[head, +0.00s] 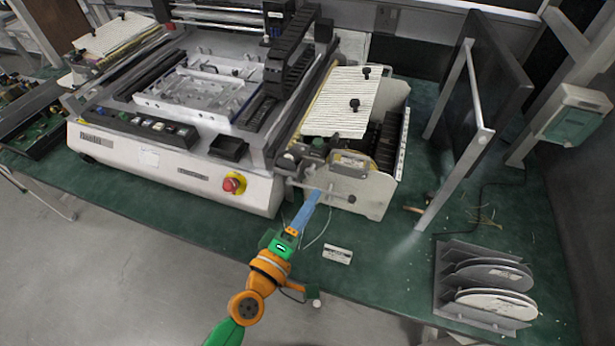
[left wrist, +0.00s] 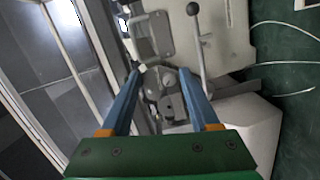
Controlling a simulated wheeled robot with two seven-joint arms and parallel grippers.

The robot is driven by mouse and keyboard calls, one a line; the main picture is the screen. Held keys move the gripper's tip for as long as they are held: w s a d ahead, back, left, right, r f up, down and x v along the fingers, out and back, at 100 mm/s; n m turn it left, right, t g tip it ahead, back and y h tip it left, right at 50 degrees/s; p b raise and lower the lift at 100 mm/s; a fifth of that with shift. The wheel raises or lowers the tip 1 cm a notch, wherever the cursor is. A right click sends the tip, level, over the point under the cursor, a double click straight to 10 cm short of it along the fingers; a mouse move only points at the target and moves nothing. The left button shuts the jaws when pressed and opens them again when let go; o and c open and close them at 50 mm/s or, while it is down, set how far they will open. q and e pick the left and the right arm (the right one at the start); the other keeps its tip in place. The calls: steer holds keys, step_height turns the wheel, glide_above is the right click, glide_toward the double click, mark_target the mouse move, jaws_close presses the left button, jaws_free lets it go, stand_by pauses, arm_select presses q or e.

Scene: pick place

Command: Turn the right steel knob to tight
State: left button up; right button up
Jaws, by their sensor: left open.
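My left gripper (head: 317,195) reaches up from the bottom of the head view to the front of the machine's right-hand unit. In the left wrist view its two blue fingers (left wrist: 159,72) are spread apart, with nothing held. Between and beyond them is a grey metal mechanism with round parts (left wrist: 168,82), perhaps including the steel knob; I cannot tell exactly which part it is. A steel lever (left wrist: 203,55) with a ball end stands just right of the fingers. In the head view the lever (head: 335,194) crosses the front panel near the fingertips. My right gripper is not in view.
The white machine (head: 150,160) with a red emergency button (head: 233,184) fills the left of the green table (head: 390,250). Dark reels in a rack (head: 440,285) stand at the front right. A black panel on a frame (head: 480,90) stands behind. A small label (head: 337,255) lies near the arm.

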mark_target(309, 175)
arm_select(q)
steer(key=w+n+y, duration=0.1)
steer(key=w, duration=0.2)
steer(key=w+n+t+y, duration=0.1)
steer(key=w, duration=0.1)
steer(key=w+n, duration=0.2)
steer(key=w, duration=0.1)
steer(key=shift+w+a+f+y, duration=0.1)
steer(key=shift+w+f+y, duration=0.2)
steer(key=shift+f+y, duration=0.1)
steer(key=shift+s, duration=0.1)
steer(key=shift+c, duration=0.4)
jaws_close()
